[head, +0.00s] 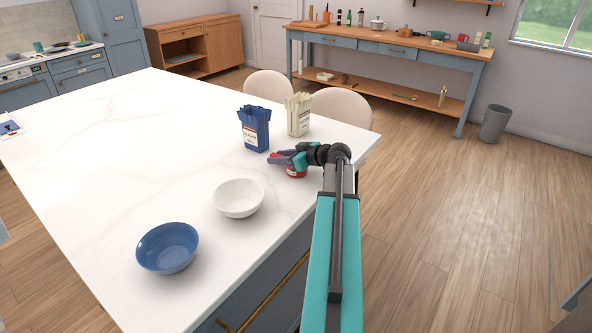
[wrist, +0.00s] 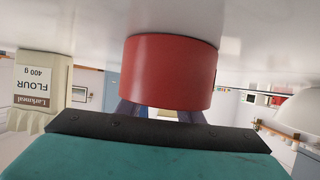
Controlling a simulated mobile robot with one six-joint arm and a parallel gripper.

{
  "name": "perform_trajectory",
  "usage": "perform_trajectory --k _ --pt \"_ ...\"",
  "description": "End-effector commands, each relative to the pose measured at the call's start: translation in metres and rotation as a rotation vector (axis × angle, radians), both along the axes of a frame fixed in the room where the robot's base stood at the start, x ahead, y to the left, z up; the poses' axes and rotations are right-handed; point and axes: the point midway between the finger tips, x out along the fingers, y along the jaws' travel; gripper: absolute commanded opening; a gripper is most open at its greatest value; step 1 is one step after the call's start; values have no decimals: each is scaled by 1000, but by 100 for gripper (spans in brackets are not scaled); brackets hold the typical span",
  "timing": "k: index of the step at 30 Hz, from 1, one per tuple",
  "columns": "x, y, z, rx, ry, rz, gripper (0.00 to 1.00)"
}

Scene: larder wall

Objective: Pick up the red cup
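A red cylinder, which looks like the red cup (wrist: 168,75), fills the upper middle of the wrist view, close to the camera. That view is upside down. My gripper (head: 274,158) is low over the counter in the head view, its purple fingers pointing left. A red thing with a pale label (head: 297,173) shows just below the gripper, partly covered by it. A little red also shows between the fingers. In the wrist view the cylinder hides the fingertips, so I cannot tell whether they grip anything.
A blue packet (head: 254,130) and a cream flour packet (head: 299,116) stand just behind my gripper. A white bowl (head: 238,198) and a blue bowl (head: 168,248) are in front of it to the left. The white counter (head: 120,150) is largely clear farther left.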

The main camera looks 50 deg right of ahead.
Motion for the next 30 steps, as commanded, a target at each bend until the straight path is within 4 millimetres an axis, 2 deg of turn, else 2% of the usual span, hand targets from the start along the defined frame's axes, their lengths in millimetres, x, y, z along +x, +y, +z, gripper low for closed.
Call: perform_trajectory --k 1,5,6,20,30 --pt "0 0 0 0 0 0 24" --pt "0 0 0 0 1 0 2" --pt "0 0 0 0 1 0 0" --pt "-1 -1 1 -1 3 -1 0" --pt "-1 -1 22 -2 -1 -1 0"
